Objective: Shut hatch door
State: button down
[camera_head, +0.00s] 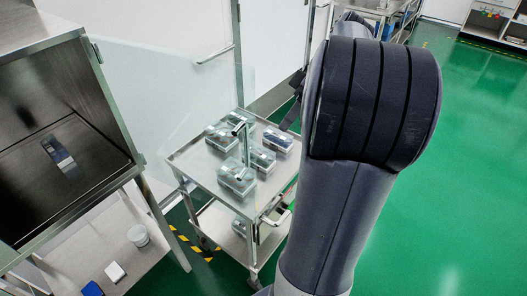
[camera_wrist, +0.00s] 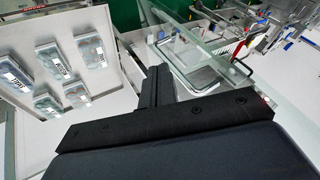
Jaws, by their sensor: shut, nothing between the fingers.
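The hatch door is a clear glass panel (camera_head: 170,85), hinged at the right side of the steel washer chamber (camera_head: 50,130). It stands wide open, swung out from the chamber opening. A metal handle (camera_head: 245,140) shows near its lower far corner, over the cart. In the wrist view a glass panel with a greenish edge (camera_wrist: 180,28) lies beyond the fingers; it looks like the door. My gripper (camera_wrist: 155,88) is shut and empty. In the head view my arm hides most of it; a dark part shows right of the cart. Whether it touches the glass cannot be told.
A steel cart (camera_head: 183,158) with several clear-lidded boxes stands below the door; its tray (camera_wrist: 112,28) is at left in the wrist view. A shelf (camera_head: 75,262) under the chamber holds small items. Green floor (camera_head: 450,200) is clear at right.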

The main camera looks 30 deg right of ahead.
jog(key=s+a+f+p, duration=0.1)
jog(key=a+f, duration=0.5)
jog(key=a, duration=0.2)
jog(key=shift+s+p, duration=0.2)
jog(key=shift+p, duration=0.2)
jog(key=shift+f, duration=0.1)
